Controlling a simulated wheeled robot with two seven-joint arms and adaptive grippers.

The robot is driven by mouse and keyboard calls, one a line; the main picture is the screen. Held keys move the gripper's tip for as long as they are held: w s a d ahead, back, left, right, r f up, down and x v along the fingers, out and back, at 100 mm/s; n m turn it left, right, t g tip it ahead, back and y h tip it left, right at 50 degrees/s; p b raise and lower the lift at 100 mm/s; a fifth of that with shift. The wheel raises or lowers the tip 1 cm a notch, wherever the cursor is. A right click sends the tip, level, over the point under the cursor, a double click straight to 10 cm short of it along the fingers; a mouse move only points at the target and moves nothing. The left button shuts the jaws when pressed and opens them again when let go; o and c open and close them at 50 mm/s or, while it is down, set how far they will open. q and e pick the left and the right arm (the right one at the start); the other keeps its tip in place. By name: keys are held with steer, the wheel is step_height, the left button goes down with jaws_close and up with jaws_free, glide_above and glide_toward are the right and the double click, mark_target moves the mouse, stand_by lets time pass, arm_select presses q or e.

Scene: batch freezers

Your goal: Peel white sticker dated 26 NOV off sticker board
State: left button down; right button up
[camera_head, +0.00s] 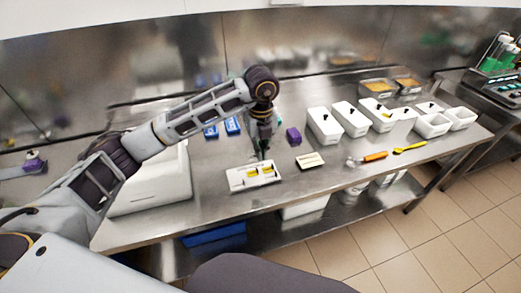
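A small white board or shallow tray (238,181) with yellow patches lies near the front edge of the steel table. It looks like the sticker board, but the dates and any white sticker on it are too small to make out. My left gripper (263,155) points down just above and behind its right part. Its fingers are dark and small, so I cannot tell whether they are open or shut, or whether they touch the board. A small cream card with a dark edge (310,161) lies to the right of the board. My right gripper is out of view.
A purple block (293,136) stands behind the card. White bins (324,126) line the right of the table (330,182). An orange-handled tool (374,156) and a yellow one (410,147) lie in front of them. A large white box (150,190) sits at left, beneath my arm.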

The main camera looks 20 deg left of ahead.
arm_select(q)
steer(key=shift+r, duration=0.2)
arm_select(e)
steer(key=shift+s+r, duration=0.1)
arm_select(q)
steer(key=shift+r, duration=0.35)
steer(key=shift+r+p, duration=0.55)
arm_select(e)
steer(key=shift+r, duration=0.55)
arm_select(q)
steer(key=shift+r, duration=0.2)
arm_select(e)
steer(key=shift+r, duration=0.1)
